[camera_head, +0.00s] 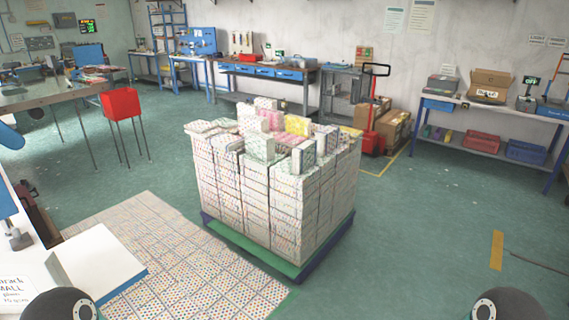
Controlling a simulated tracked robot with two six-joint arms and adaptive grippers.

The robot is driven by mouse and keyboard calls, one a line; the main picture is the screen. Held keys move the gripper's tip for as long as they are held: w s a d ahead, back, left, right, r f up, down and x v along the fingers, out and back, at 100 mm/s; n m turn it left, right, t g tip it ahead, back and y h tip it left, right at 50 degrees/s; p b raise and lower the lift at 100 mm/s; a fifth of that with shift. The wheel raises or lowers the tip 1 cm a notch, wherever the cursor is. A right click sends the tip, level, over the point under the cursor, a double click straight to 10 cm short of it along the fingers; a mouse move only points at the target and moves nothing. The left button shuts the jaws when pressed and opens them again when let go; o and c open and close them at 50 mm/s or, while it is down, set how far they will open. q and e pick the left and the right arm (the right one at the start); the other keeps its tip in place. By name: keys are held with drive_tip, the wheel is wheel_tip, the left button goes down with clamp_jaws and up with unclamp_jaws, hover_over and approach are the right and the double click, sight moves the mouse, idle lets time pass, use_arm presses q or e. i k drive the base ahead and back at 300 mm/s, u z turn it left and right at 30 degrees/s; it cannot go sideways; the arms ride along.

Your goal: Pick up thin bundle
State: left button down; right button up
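A large stack of patterned bundles (270,198) stands on a green and blue pallet (268,252) in the middle of the camera_head view. Smaller bundles lie and stand loosely on its top, among them a yellow one (297,125), a pink one (271,120) and a pale green one (261,147). I cannot tell which of these is the thin bundle. Neither of my grippers is in view. Only dark rounded parts of my arms show at the bottom edge, left and right of the middle, well apart from the stack.
A dotted sheet (150,250) lies on the floor left of the pallet. A red bin (121,103) on thin legs stands behind. A red pallet jack (371,120) and cardboard boxes (394,130) stand beyond the stack.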

sight(304, 155)
drive_tip(key=u, duration=0.2)
drive_tip(key=k, duration=0.15)
drive_tip(key=z, duration=0.4)
drive_tip(key=i, duration=0.7)
drive_tip(key=u, duration=0.25)
drive_tip(key=k, duration=0.6)
drive_tip(key=z, duration=0.05)
drive_tip(key=i, duration=0.75)
drive_tip(key=z, duration=1.05)
